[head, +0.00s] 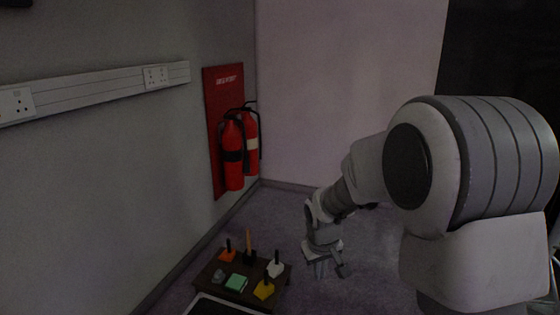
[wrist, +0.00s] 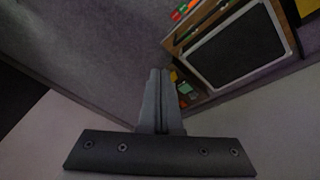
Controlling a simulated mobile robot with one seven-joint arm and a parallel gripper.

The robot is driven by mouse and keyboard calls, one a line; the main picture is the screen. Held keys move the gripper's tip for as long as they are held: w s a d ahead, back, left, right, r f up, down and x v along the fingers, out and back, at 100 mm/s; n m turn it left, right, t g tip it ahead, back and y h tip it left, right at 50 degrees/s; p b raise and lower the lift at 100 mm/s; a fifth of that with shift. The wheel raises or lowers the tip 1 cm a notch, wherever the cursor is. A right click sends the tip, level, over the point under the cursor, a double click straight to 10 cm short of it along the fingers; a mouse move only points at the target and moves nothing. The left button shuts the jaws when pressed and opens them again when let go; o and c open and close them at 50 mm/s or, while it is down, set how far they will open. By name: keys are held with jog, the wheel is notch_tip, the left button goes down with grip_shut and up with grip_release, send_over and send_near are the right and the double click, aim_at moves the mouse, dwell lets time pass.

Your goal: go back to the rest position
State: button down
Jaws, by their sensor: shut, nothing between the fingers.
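My gripper (head: 328,269) hangs over the purple-grey floor, to the right of a low dark table (head: 209,268) and apart from it. In the wrist view my gripper (wrist: 159,74) has its two fingers together with nothing between them. My arm reaches in from the right in the head view. No mark for a rest position shows.
The table holds an orange block (head: 227,256), a white block (head: 275,269), a yellow block (head: 264,291) and a green block (head: 236,283). A white-rimmed black panel (wrist: 236,48) lies beside them. Fire extinguishers (head: 233,155) hang on the wall. Floor around my gripper looks clear.

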jog(key=s+d+r+m+t, duration=0.1)
jog(key=s+d+r+m, duration=0.15)
jog(key=s+r, duration=1)
jog(key=s+d+r+m+t, duration=0.15)
jog(key=s+r, duration=0.25)
jog(key=s, duration=0.9)
notch_tip(320, 180, up, 24)
jog(key=p, duration=2.4)
jog(key=shift+d+f+y, duration=0.15)
jog(key=shift+d+y, duration=0.1)
jog(key=shift+y, duration=0.05)
